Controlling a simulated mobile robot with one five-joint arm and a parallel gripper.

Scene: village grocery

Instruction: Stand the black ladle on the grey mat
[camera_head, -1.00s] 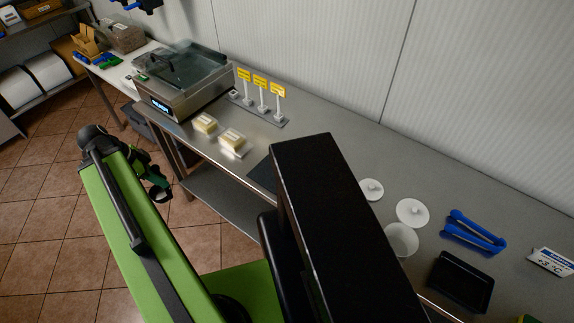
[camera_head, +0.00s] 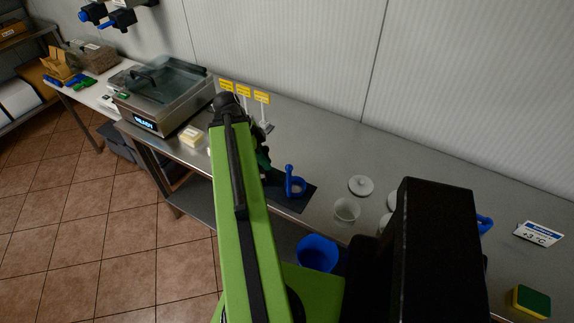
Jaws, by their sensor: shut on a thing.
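The grey mat (camera_head: 297,204) is a dark sheet lying flat on the steel counter, partly covered by my arm. A small blue thing with an upright loop (camera_head: 295,183) stands on it. My gripper (camera_head: 263,160) is over the counter at the mat's back left, half hidden behind my green arm. It is shut on a dark thing, taken to be the black ladle, whose outline is mostly hidden. I cannot tell whether it touches the mat.
Yellow price tags (camera_head: 262,97) stand behind my gripper. A butter pack (camera_head: 192,136) and a sealing machine (camera_head: 165,95) are to the left. A clear cup (camera_head: 347,210) and a white lid (camera_head: 361,186) are right of the mat. A blue bucket (camera_head: 317,254) is at the front edge.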

